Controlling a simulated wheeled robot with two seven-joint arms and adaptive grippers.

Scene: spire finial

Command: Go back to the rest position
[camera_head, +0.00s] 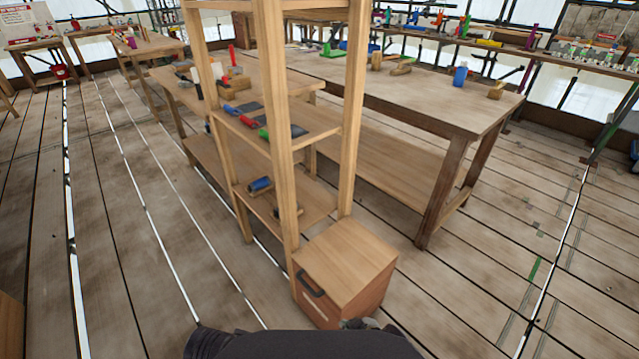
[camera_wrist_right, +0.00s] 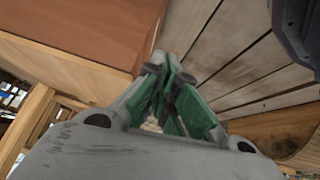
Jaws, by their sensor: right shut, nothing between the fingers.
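My right gripper (camera_wrist_right: 168,78) has grey fingers with green pads. It is shut and empty in the right wrist view. In the head view only a small grey part of it (camera_head: 360,323) shows, at the bottom, just in front of a wooden box with a dark handle (camera_head: 345,262). A brown wooden panel (camera_wrist_right: 90,28) is close beside the fingers in the wrist view; I cannot tell whether they touch. My left gripper is not in view.
A tall wooden shelf (camera_head: 273,130) with tools stands directly ahead, next to the box. Behind it is a large wooden workbench (camera_head: 440,95) with a blue bottle (camera_head: 460,75). The plank floor (camera_head: 110,220) is clear at left and right.

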